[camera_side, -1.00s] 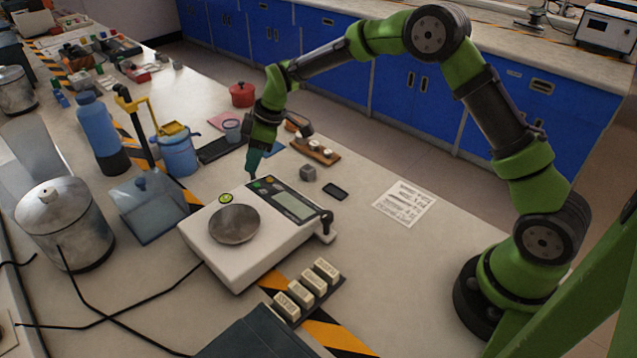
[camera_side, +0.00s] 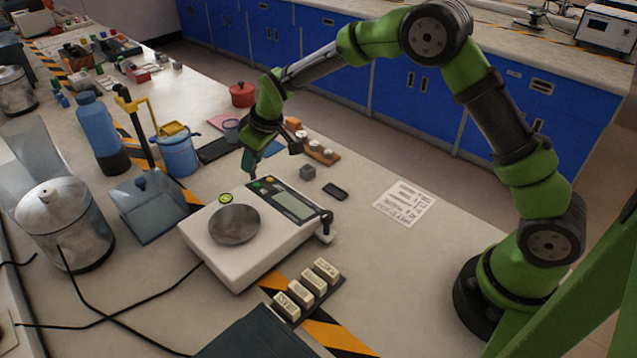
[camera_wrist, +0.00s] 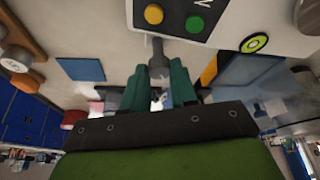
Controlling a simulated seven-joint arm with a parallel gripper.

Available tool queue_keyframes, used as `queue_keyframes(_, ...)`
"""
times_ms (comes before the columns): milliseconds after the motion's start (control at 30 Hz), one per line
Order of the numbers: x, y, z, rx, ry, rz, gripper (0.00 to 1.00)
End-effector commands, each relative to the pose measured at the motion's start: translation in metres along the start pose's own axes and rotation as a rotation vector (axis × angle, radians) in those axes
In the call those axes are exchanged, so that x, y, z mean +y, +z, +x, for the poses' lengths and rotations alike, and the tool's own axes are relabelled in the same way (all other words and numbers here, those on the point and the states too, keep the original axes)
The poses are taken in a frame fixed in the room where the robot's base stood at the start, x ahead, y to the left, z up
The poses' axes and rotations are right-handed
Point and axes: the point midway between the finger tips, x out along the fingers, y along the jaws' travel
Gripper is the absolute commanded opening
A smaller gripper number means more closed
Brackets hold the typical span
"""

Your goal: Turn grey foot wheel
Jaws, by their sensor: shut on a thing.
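The white balance (camera_side: 225,258) stands on the bench with a round metal pan, a display and coloured buttons. My gripper (camera_side: 250,172) points down at its far left corner in the side view. In the wrist view my gripper's two green fingers (camera_wrist: 158,68) are shut on the grey foot wheel (camera_wrist: 157,58), a small dark grey piece at the balance's edge beside the yellow and green buttons. The side view hides this wheel behind the balance and the fingers. The bubble level (camera_side: 226,198) sits on the balance's top near the pan.
A blue-grey clear panel stand (camera_side: 148,210) and a blue container (camera_side: 178,155) stand left of my gripper. A small grey cube (camera_side: 308,172) and a wooden block with white-topped pieces (camera_side: 322,153) lie to the right. The bench around the paper sheet (camera_side: 403,203) is mostly clear.

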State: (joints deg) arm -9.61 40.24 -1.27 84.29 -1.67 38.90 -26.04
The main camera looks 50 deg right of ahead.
Motion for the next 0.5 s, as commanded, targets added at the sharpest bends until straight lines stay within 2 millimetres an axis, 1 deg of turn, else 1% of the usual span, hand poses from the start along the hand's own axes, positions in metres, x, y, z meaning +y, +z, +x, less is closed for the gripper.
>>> queue_keyframes(300, 0.0004, -0.0002, -0.0015, 0.000, 0.000, 0.002, 0.00)
queue_keyframes(333, 0.0004, -0.0002, -0.0015, 0.000, 0.000, 0.002, 0.30)
queue_keyframes(467, 0.0004, -0.0001, -0.0010, 0.000, 0.000, 0.001, 0.50)
queue_keyframes(500, 0.0003, -0.0001, -0.0009, 0.000, 0.000, 0.001, 0.53)
